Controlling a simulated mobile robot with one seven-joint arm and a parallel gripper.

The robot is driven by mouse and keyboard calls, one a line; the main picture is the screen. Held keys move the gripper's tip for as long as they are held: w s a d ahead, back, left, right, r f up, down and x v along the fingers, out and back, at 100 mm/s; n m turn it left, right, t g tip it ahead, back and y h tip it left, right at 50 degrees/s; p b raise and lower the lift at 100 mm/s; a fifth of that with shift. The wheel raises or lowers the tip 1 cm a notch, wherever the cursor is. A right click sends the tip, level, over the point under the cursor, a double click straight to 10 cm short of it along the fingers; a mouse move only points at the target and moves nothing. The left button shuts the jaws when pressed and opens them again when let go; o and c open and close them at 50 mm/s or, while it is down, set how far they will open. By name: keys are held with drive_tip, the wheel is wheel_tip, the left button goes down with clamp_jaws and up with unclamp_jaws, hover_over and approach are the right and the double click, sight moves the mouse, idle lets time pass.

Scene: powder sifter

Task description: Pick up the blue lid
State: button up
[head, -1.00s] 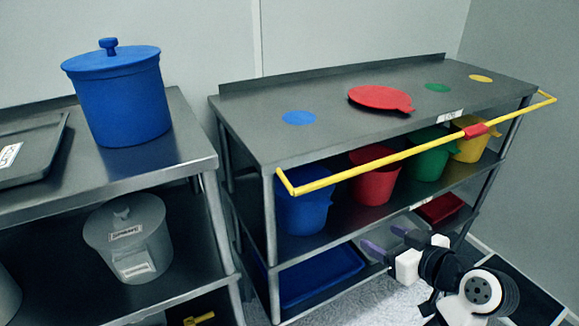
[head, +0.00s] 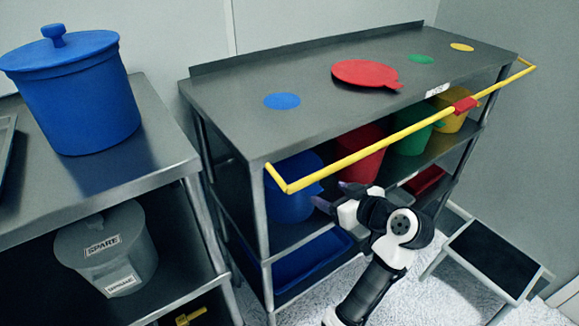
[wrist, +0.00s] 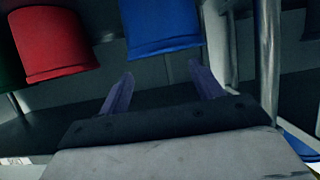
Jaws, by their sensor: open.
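The blue lid (head: 62,50) with a knob on top sits on the large blue bucket (head: 85,110) on the left steel table. My gripper (head: 330,197) is in front of the right shelf unit, below the yellow rail and well to the right of the lid. In the wrist view my gripper (wrist: 163,88) is open and empty, its two purple fingers apart. The lid is not in the wrist view.
A yellow rail (head: 370,148) runs along the front of the right table (head: 320,115). A red disc (head: 365,73) and coloured spots lie on its top. A grey spare bucket (head: 110,250) stands on the left lower shelf. A step stool (head: 495,255) stands at right.

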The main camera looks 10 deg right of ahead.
sight(312, 187)
drive_tip(key=x, duration=0.1)
drive_tip(key=p+x, duration=0.1)
drive_tip(key=x, duration=0.1)
drive_tip(key=p+x, duration=0.1)
drive_tip(key=shift+w+a+f, duration=0.2)
drive_tip(key=shift+a+f, duration=0.1)
drive_tip(key=shift+a, duration=0.1)
drive_tip(key=shift+w+f, duration=0.25)
drive_tip(key=shift+w, duration=0.1)
drive_tip(key=shift+c, duration=0.2)
drive_tip(key=c, duration=1)
drive_tip(key=shift+r, duration=0.1)
